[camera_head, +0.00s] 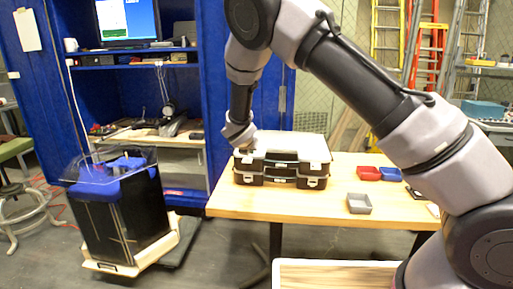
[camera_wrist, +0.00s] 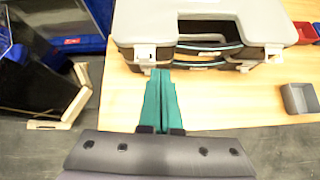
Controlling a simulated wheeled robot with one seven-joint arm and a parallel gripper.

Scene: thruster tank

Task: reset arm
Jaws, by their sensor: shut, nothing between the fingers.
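My gripper (camera_wrist: 160,76) shows in the wrist view with its two teal fingers pressed together and nothing between them. In the head view my arm arches from the right down to the case (camera_head: 283,183), which lies on the wooden table (camera_head: 232,203). The gripper fingers are hidden there behind my wrist and the case.
A grey bin (camera_head: 359,204), a red bin (camera_head: 368,173) and a blue bin (camera_head: 391,174) are on the table right of the case. A black tank with a clear lid (camera_head: 118,215) stands on the left. A blue cabinet (camera_head: 245,100) is behind. Bare tabletop lies in front of the case.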

